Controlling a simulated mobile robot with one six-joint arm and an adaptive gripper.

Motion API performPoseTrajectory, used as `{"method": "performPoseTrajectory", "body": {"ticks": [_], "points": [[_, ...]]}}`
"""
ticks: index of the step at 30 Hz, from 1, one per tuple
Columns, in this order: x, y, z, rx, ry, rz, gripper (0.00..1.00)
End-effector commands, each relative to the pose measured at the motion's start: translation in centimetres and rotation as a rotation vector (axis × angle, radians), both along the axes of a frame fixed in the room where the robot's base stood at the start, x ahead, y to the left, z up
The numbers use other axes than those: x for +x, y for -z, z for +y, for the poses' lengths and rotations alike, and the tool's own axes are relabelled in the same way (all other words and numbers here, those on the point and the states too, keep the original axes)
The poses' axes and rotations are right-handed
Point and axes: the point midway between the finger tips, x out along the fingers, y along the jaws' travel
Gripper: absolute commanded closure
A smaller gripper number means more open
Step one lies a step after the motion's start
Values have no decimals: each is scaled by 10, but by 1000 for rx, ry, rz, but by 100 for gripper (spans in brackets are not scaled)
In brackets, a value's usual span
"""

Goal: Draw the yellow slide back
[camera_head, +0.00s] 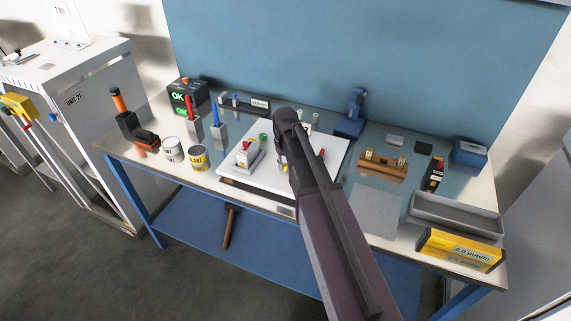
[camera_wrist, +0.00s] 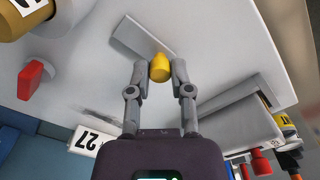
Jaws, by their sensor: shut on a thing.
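In the wrist view, a rounded yellow knob (camera_wrist: 160,67), which I take to be the yellow slide's grip, sits between the fingertips of my gripper (camera_wrist: 160,72). Both fingertips touch its sides, and the gripper is shut on it. A flat grey bar (camera_wrist: 138,36) lies on the white board (camera_wrist: 225,50) just beyond the knob; I cannot tell how the two join. In the head view, my arm covers the middle of the white board (camera_head: 238,184) and hides most of the gripper and the slide.
In the wrist view, a red knob (camera_wrist: 31,79) is at left, a "27" label (camera_wrist: 88,141) below it, and a grey block (camera_wrist: 238,119) at right. In the head view, two tins (camera_head: 198,158) stand left of the board and a grey tray (camera_head: 455,216) at right.

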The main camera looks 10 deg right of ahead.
Motion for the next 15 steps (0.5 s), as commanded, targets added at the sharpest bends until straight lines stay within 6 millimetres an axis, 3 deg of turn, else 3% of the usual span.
{"method": "performPoseTrajectory", "body": {"ticks": [13, 14, 15], "points": [[5, 0, 7, 3, -1, -2, 100], [5, 0, 7, 3, -1, -2, 70], [5, 0, 8, 3, -1, -2, 58]]}}
